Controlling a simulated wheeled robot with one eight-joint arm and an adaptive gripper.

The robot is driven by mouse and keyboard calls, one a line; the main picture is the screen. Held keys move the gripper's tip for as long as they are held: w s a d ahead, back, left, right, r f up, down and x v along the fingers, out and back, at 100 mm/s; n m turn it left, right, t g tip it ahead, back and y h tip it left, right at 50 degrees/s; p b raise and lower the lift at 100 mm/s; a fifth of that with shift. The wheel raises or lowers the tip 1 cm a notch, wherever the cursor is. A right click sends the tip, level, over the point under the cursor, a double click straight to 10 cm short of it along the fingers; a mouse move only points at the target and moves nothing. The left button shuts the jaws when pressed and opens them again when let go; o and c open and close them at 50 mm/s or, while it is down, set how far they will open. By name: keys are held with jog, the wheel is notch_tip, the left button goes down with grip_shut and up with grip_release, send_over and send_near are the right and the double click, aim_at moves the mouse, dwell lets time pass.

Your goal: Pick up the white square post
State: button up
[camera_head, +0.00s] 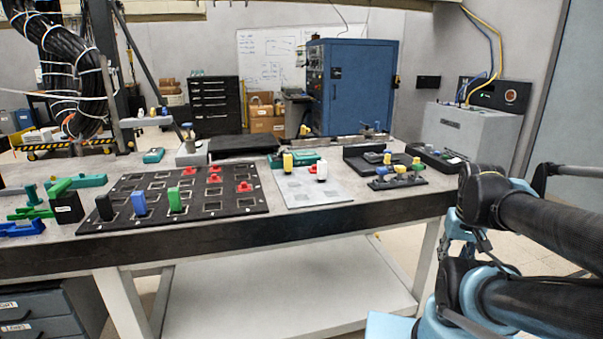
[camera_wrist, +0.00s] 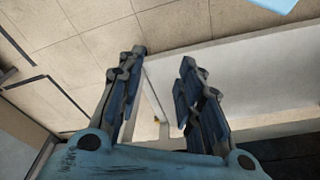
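The white square post (camera_head: 321,170) stands upright on a light grey plate (camera_head: 318,196) on the workbench, near the plate's right side. A yellow post (camera_head: 288,162) stands to its left on the same plate. The white post is small in the head view, and it does not show in the wrist view. My gripper (camera_wrist: 163,57) is open and empty in the wrist view, with its fingers apart over the floor and a pale surface. In the head view my arm is at the right, in front of the bench and well apart from the post.
A black board (camera_head: 255,207) with square sockets, blue, green and black posts and several red pieces lies left of the plate. A black fixture (camera_head: 398,183) with small knobs lies to the right. The bench's dark front edge (camera_head: 270,229) lies between my arm and the plate.

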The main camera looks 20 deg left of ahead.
jog(key=shift+w, duration=0.35)
jog(key=shift+d, duration=0.1)
